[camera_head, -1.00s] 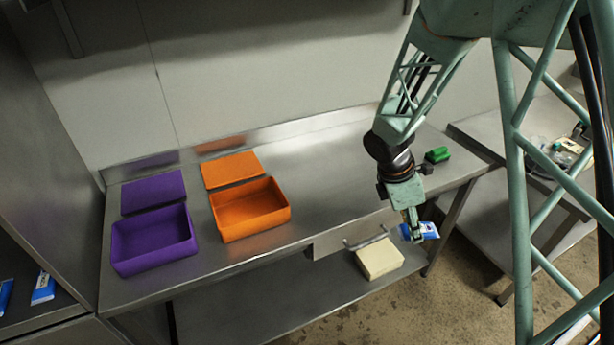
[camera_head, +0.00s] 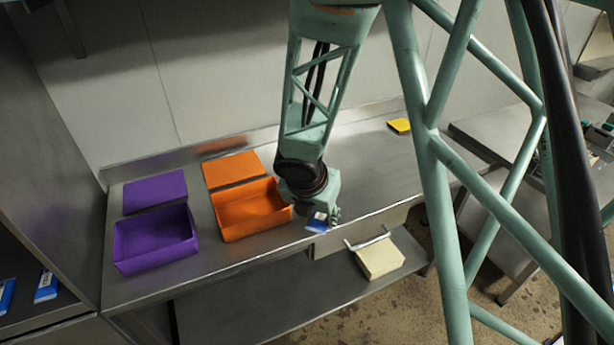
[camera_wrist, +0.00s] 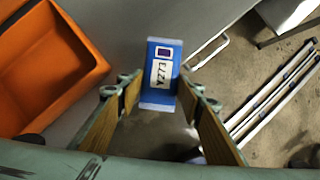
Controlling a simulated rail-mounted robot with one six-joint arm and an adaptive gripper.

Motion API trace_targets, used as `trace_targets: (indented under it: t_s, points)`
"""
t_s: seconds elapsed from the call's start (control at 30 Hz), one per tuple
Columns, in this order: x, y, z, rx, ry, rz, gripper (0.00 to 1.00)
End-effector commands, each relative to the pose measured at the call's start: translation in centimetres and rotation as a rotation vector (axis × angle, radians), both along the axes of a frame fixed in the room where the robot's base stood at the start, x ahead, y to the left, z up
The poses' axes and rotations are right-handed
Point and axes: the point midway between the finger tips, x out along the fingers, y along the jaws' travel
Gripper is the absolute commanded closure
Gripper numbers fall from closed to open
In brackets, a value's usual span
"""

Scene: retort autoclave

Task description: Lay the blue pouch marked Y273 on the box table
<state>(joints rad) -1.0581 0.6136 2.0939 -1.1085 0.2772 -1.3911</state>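My gripper (camera_wrist: 157,82) is shut on a blue pouch (camera_wrist: 160,97) with a white label reading Y273. The pouch also shows in the head view (camera_head: 317,223), hanging at the fingertips. There it appears at the front edge of the steel table (camera_head: 350,170), just right of the orange box. I cannot tell its exact height above the table. In the wrist view the fingers stand on either side of the pouch.
An orange open box (camera_head: 245,212) and a purple open box (camera_head: 155,240) stand on the table's left, their lids behind them. A yellow item (camera_head: 399,125) lies at the back right. More blue pouches (camera_head: 46,286) lie far left.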

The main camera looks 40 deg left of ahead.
Motion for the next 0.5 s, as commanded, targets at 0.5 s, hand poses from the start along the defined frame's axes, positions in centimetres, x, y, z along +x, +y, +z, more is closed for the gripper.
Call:
trace_targets:
  t_s: [0.5]
  points:
    - [-0.62,0.53,0.09,0.000,0.000,0.034,0.70]
